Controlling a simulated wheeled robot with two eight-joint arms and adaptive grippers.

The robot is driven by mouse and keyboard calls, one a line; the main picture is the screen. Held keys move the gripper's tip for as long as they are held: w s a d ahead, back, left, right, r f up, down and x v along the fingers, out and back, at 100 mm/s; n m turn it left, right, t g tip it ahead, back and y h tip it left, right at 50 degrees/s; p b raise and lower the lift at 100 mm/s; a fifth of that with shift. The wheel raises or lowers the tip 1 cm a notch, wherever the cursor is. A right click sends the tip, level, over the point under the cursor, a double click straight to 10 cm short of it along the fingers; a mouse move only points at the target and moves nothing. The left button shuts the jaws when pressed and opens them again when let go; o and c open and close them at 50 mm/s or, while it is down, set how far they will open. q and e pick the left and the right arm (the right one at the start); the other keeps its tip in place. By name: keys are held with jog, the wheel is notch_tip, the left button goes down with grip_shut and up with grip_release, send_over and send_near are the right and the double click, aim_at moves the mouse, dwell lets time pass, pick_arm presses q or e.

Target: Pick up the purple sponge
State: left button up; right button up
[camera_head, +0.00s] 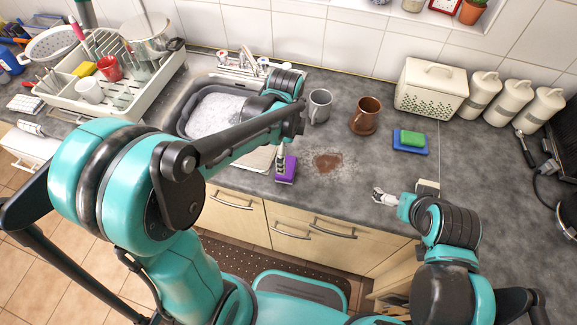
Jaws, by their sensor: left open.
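The purple sponge (290,173) lies on the grey counter near its front edge, right of the sink. My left gripper (281,160) reaches down at the left side of the sponge, very close to it. Its jaws are open, and my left arm hides part of them. I cannot tell whether a finger touches the sponge. My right gripper (384,197) is over the counter's front part, well right of the sponge. It is too small to tell whether its jaws are apart.
The soapy sink (210,115) is left of the sponge. A brown stain (328,162) lies to its right. A grey mug (319,106), a brown mug (366,115) and a blue sponge (410,146) under a green one (411,138) are behind. A dish rack (150,98) stands left.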

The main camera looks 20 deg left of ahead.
pick_arm(q)
jog(key=f+b, duration=0.2)
jog(key=f, duration=0.5)
jog(key=shift+s+f+b, duration=0.1)
jog(key=shift+s+b, duration=0.1)
jog(key=shift+b, duration=0.1)
jog(key=c, duration=0.9)
